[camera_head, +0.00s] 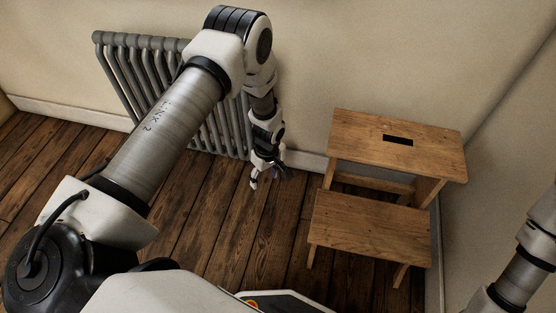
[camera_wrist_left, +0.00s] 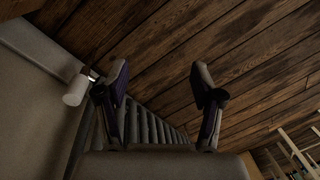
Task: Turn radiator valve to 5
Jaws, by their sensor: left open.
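The grey column radiator (camera_head: 128,85) stands against the far wall in the head view, partly covered by my left arm. Its columns (camera_wrist_left: 152,126) also show behind the fingers in the left wrist view. The valve knob (camera_wrist_left: 75,91), a white cylinder, shows left of the fingers in the wrist view. I cannot make out the knob or its numbers in the head view. My left gripper (camera_head: 268,178) hangs low by the radiator's right end. In the wrist view its two fingers (camera_wrist_left: 160,78) are spread, with nothing between them, apart from the knob. My right gripper is out of view.
A wooden step stool (camera_head: 379,217) stands right of my left gripper, close to the wall. Dark plank floor (camera_head: 205,210) lies clear between radiator and stool. A pale framed object (camera_wrist_left: 298,152) shows at the wrist view's lower right. My right arm shows at the right edge.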

